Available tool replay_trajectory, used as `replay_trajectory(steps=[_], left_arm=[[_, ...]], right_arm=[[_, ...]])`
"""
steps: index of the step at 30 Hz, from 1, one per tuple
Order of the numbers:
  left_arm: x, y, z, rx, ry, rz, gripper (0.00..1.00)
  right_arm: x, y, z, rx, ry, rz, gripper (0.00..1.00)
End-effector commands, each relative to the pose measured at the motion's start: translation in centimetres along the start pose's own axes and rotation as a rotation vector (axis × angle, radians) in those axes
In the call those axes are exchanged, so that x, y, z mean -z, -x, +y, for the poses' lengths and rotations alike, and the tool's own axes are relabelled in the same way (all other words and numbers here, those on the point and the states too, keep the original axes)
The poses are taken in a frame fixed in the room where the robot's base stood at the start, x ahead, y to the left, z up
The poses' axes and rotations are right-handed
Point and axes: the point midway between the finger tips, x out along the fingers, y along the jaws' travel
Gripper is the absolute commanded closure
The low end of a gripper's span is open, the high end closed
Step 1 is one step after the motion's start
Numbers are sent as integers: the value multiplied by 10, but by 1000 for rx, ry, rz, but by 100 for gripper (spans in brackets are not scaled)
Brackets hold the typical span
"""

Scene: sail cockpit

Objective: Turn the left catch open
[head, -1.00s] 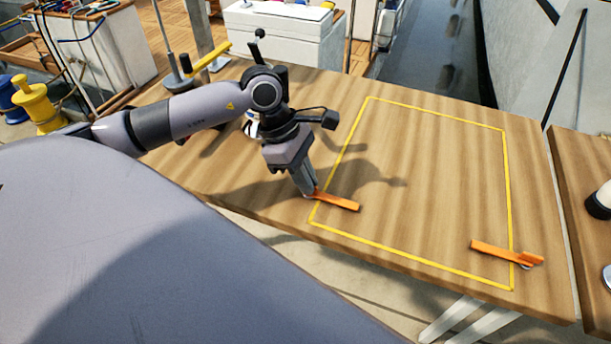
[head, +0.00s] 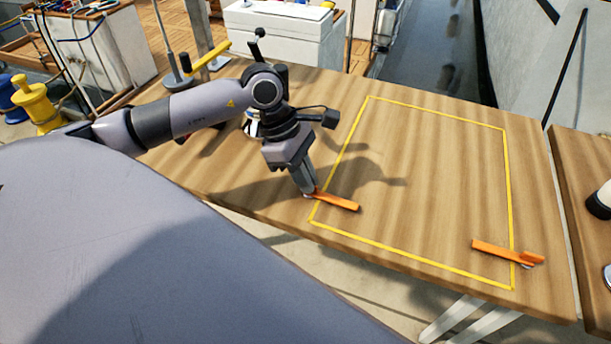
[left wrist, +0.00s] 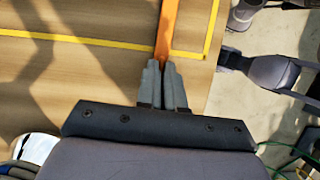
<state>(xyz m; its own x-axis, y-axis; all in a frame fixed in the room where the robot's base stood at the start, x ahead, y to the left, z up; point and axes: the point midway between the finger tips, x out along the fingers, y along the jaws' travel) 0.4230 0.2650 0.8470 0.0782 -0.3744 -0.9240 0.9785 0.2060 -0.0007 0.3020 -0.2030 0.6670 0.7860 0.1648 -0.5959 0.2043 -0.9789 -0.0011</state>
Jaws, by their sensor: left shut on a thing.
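The left catch (head: 338,201) is an orange bar at the near left corner of the yellow outline on the wooden table. It lies across the yellow line and points into the outlined area. My left gripper (head: 308,192) is shut on its left end, pointing down at the table. In the left wrist view, the two grey fingers (left wrist: 164,66) are together at the near end of the orange catch (left wrist: 167,28). The fingers hide the gripped end. A second orange catch (head: 507,253) lies at the near right corner, across the yellow line. My right gripper is not in view.
The yellow outline (head: 437,112) encloses a bare area of the table (head: 430,180). A second wooden surface (head: 573,160) with a dark and white object (head: 600,201) is at the right. A white box (head: 285,30) stands beyond the far edge.

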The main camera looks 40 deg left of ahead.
Motion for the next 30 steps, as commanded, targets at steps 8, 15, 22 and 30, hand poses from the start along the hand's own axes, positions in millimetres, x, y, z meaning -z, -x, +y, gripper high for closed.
replay_trajectory(steps=[8,15,22,30], left_arm=[[0,-2,3,71,-186,-1,100],[0,1,2,89,-220,0,100],[0,1,2,88,-219,0,67],[0,1,2,89,-218,0,67]], right_arm=[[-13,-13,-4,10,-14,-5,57],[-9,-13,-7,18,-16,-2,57],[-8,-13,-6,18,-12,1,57],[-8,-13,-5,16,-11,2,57]])
